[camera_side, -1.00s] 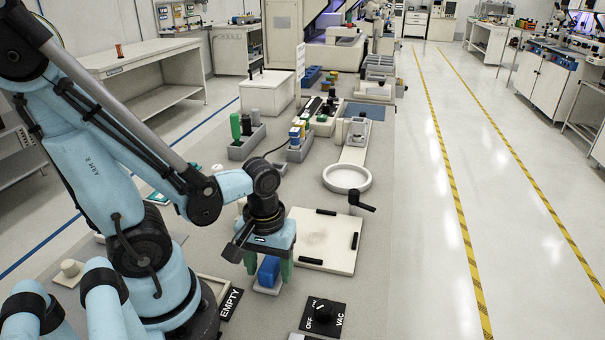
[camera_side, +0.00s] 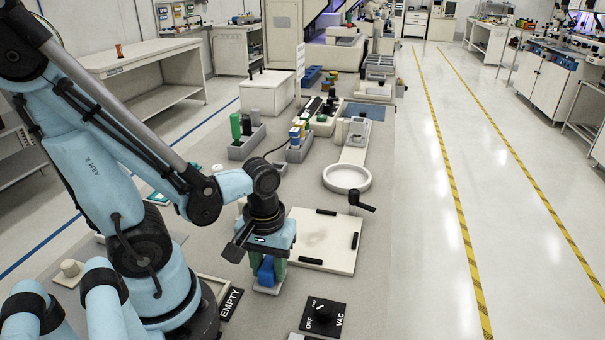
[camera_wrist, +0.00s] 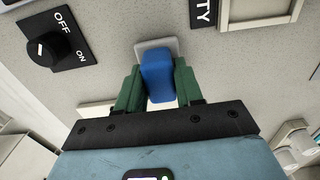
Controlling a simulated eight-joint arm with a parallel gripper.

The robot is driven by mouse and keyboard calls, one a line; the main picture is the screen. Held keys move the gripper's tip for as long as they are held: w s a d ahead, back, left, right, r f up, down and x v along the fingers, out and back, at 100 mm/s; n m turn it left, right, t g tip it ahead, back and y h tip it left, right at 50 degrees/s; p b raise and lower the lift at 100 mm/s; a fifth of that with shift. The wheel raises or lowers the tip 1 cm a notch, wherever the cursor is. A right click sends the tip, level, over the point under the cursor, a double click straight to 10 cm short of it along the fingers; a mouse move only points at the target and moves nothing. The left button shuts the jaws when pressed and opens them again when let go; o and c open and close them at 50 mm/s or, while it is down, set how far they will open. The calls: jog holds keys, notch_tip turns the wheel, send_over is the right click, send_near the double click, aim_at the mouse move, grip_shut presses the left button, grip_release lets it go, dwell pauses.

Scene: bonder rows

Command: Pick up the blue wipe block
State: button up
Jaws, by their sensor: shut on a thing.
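The blue wipe block (camera_side: 266,271) stands upright on a small pale grey base at the front of the bench. My gripper (camera_side: 265,270) points straight down over it, with one green finger on each side. In the wrist view, the block (camera_wrist: 158,76) sits between the green fingers of my gripper (camera_wrist: 158,88), which are shut on its sides. The grey base (camera_wrist: 156,44) shows at the block's far end. In the side view the fingers hide part of the block, and I cannot tell any gap between the block and its base.
A black OFF/VAC switch plate (camera_side: 323,317) lies to the right of my gripper. A black EMPTY label (camera_side: 231,304) is to the left. A cream plate with black bars (camera_side: 325,240) lies just behind. A white round dish (camera_side: 347,177) is farther back.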

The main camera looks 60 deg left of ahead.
aim_at(268, 263)
jog(key=shift+r, duration=0.1)
jog(key=shift+r, duration=1.85)
jog(key=s+d+r, duration=0.5)
jog(key=d+r, duration=0.2)
jog(key=d, duration=0.3)
jog(key=shift+s+d, duration=0.2)
